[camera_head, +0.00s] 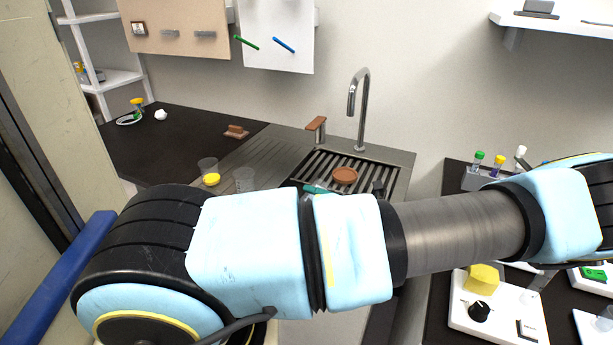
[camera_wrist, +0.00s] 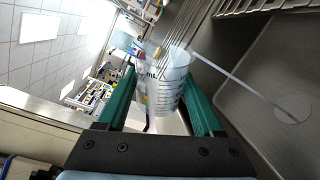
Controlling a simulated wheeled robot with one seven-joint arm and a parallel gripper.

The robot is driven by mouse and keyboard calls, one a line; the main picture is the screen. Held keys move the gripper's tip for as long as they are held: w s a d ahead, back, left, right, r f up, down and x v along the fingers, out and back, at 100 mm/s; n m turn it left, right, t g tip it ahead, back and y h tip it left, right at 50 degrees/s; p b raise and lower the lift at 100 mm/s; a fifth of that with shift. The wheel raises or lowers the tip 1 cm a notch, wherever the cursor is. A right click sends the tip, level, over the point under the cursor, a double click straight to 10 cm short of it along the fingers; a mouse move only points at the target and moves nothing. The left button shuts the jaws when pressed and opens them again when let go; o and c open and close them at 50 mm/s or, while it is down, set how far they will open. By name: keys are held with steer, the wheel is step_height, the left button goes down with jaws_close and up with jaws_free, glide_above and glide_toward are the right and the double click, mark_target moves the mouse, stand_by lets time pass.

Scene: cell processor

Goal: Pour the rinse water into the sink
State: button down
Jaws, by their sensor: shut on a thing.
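My gripper (camera_wrist: 160,78) has green fingers. It is shut on a clear beaker (camera_wrist: 168,92) with printed markings, seen between the fingers in the wrist view. The beaker is strongly tilted in relation to the room. A thin pale stream runs from its lip across the grey sink (camera_wrist: 262,55) to a round pale patch (camera_wrist: 293,108) on the sink surface. In the head view the sink (camera_head: 405,158) has dark slats and lies beyond my arm.
A curved tap (camera_head: 361,105) stands behind the sink. A round brown dish (camera_head: 345,176) is at the slats. Clear cups stand on the drainboard (camera_head: 255,150), left of the sink; one (camera_head: 208,167) has something yellow. A tube rack (camera_head: 477,179) and white devices are at right.

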steer(key=shift+f+m, duration=0.1)
steer(key=shift+m, duration=0.4)
steer(key=shift+w+d+f+m, duration=0.1)
steer(key=shift+f+m, duration=0.05)
steer(key=shift+m, duration=0.45)
steer(key=shift+w+f+m+y, duration=0.15)
steer(key=shift+m+y, duration=0.15)
steer(key=shift+m, duration=0.2)
steer(key=shift+d+r+m, duration=0.15)
steer(key=shift+r+m, duration=0.05)
steer(key=shift+m, duration=0.4)
